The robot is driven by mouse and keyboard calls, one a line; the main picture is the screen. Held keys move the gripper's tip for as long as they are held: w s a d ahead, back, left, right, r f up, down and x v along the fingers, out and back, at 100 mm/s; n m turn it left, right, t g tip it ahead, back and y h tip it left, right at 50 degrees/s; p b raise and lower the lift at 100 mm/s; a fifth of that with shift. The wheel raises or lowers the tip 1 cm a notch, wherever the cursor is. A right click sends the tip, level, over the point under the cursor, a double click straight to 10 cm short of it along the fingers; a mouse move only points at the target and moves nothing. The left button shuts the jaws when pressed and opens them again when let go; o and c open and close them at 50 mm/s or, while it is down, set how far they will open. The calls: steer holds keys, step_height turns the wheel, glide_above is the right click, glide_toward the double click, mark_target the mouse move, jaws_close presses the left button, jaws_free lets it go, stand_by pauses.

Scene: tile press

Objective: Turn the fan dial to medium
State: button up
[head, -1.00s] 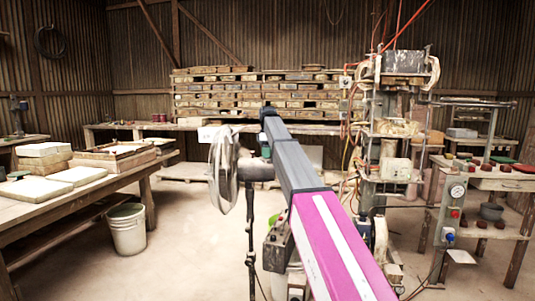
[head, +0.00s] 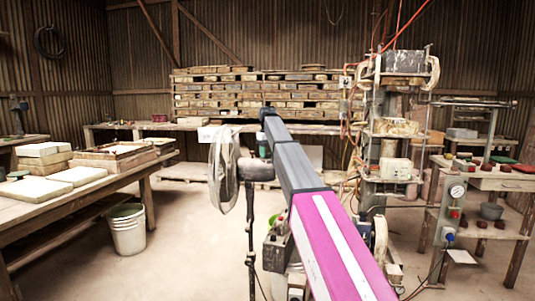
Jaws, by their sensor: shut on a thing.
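The fan (head: 224,172) stands on a thin dark pole in the middle of the head view. Its round wire grille faces left, and its dark motor housing (head: 256,169) sits to the right of the grille. My arm, grey with a magenta and white section, reaches forward from the lower right to just above and right of the motor housing. My gripper is hidden behind the arm, so its jaws do not show. The fan dial cannot be made out, and its setting cannot be read.
A wooden table (head: 60,207) with pale slabs stands at the left, with a white bucket (head: 127,232) beside it. A tall press (head: 398,150) and a bench with a gauge stand at the right. Pallets (head: 255,95) are stacked at the back. Floor between bucket and fan is clear.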

mark_target(268, 153)
steer(key=m, duration=0.4)
steer(key=shift+m, duration=2.2)
steer(key=o, duration=0.9)
steer(key=shift+o, duration=0.2)
step_height(268, 153, up, 11)
steer(key=shift+f, duration=0.1)
